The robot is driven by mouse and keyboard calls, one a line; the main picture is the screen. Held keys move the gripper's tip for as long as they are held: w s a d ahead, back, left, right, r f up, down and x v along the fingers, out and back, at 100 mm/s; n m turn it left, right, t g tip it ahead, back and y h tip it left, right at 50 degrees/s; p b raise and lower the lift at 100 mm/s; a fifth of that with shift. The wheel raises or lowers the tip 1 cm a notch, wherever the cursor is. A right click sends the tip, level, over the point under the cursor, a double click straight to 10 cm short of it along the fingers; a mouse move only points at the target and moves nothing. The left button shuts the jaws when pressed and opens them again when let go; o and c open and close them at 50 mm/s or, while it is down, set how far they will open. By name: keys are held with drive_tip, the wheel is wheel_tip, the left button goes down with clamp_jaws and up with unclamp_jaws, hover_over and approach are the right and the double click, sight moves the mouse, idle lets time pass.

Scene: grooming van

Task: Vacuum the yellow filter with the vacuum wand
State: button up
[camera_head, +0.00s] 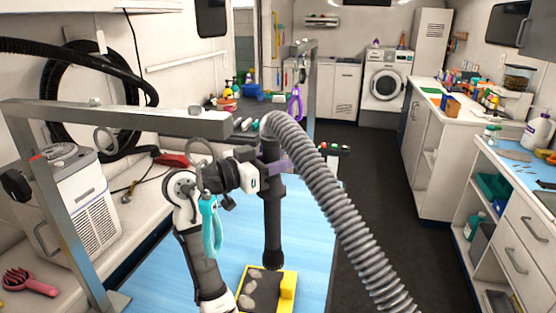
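The yellow filter (287,287) lies on the blue table at the bottom centre. It has a yellow frame and a dark face with several pale grey clumps; its lower edge is cut off by the picture. The vacuum wand (273,215) is a dark upright tube with a ribbed grey hose (335,190) at its top. My gripper (273,168) is shut on the upper part of the wand. The wand's lower end is at the far edge of the filter; I cannot tell whether it touches.
The blue grooming table (310,245) is mostly clear around the filter. A grey metal frame (130,118) spans the left side, with a teal loop (212,225) near my arm. A white boxy machine (75,190) stands at left. The dark floor (380,225) at right is open.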

idle(0.4)
drive_tip(key=shift+w+a+r, duration=0.1)
drive_tip(key=shift+w+a, duration=0.1)
drive_tip(key=shift+a, duration=0.65)
drive_tip(key=shift+w+a+f, duration=0.1)
drive_tip(key=shift+w+a, duration=0.05)
drive_tip(key=shift+a, duration=0.7)
drive_tip(key=shift+w+a+r, duration=0.1)
drive_tip(key=shift+w+a, duration=0.1)
drive_tip(key=shift+a, duration=0.65)
drive_tip(key=shift+s+a+b, duration=0.25)
drive_tip(key=shift+s+b, duration=0.05)
drive_tip(key=shift+s, duration=0.8)
drive_tip(key=shift+s+a+b, duration=0.2)
drive_tip(key=shift+s+b, duration=0.05)
drive_tip(key=shift+s, duration=0.85)
drive_tip(key=shift+s+a+b, duration=0.2)
drive_tip(key=shift+s+a, duration=0.05)
drive_tip(key=shift+s, duration=0.85)
drive_tip(key=shift+s+a+b, duration=0.2)
drive_tip(key=shift+s+a, duration=0.05)
drive_tip(key=shift+s, duration=0.85)
drive_tip(key=shift+r+p, duration=1.55)
drive_tip(key=shift+r, duration=0.95)
